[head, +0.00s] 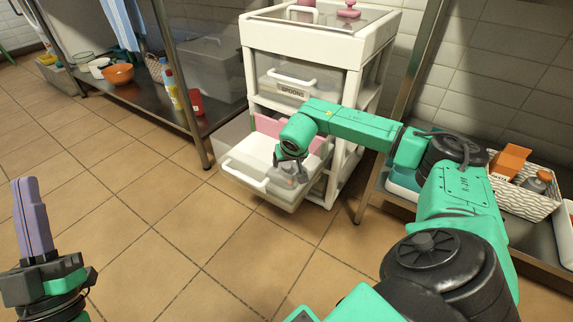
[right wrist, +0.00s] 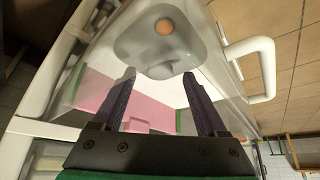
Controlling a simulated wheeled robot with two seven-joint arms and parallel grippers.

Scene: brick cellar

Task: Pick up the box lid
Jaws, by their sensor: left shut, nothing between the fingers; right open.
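A translucent grey piece with rounded corners and an orange round spot, which may be the box lid (right wrist: 140,42), lies in the open white drawer (right wrist: 235,92), just beyond my right fingertips in the right wrist view. In the head view a greyish shape shows by that gripper in the open drawer (head: 243,167), but I cannot make out its form. My right gripper (right wrist: 160,76) is open, with nothing between its fingers; its arm reaches down over the drawer in the head view (head: 291,166). My left gripper (head: 32,215) is shut and empty at the lower left, far from the drawer.
Pink pieces (right wrist: 110,98) lie in the drawer. Above it is a closed drawer labelled SPOONS (head: 291,84) in the white cabinet (head: 354,62). A metal shelf (head: 150,92) stands at the left, a wicker basket (head: 528,203) at the right. The tiled floor in front is clear.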

